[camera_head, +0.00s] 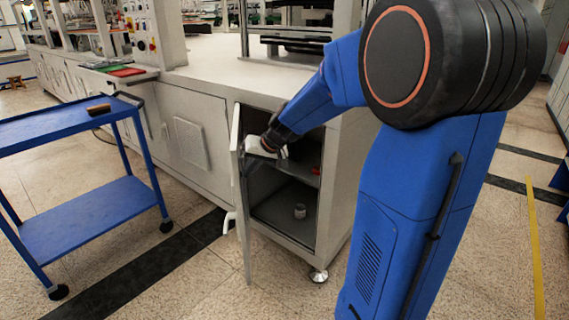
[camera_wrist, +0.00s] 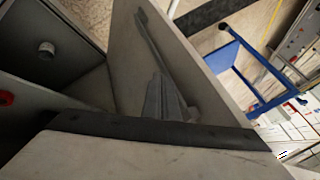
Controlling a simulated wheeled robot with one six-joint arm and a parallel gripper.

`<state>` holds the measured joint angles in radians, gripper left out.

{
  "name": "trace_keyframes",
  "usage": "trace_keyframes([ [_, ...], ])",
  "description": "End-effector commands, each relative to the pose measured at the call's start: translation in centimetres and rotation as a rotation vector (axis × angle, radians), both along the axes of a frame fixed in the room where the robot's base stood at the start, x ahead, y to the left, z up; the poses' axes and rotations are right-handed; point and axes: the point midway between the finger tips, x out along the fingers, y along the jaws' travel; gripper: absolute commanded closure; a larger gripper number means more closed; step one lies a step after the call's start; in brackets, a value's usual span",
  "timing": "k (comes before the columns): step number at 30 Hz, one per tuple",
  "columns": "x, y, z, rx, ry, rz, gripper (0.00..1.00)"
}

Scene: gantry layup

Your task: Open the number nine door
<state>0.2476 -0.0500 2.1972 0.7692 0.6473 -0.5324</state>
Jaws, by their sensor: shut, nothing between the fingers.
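A pale cabinet door (camera_head: 241,195) stands swung open on the left side of a compartment in the long white machine base. Its inner face (camera_wrist: 130,60) fills the middle of the wrist view. I cannot read a number on it. My gripper (camera_head: 254,147) is shut and empty, inside the opening close to the door's inner side. I cannot tell whether it touches the door. A white door handle (camera_head: 229,222) shows low at the door's outer side. The fingertips are hard to make out.
The compartment has a shelf (camera_head: 292,168) with a red item (camera_head: 316,170), and a small grey cylinder (camera_head: 300,211) on its floor. A blue trolley (camera_head: 92,214) stands to the left, with free floor between it and the door.

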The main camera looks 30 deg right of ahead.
Motion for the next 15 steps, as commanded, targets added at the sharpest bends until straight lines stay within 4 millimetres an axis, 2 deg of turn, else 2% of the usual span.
trace_keyframes([
  [1, 0.3, 1.2, 0.0, 0.0, 0.001, 0.007, 1.0],
  [8, 2.1, 5.6, -0.1, 0.0, 0.001, 0.007, 1.0],
  [15, 4.9, 10.5, -0.1, 0.0, 0.001, 0.008, 1.0],
])
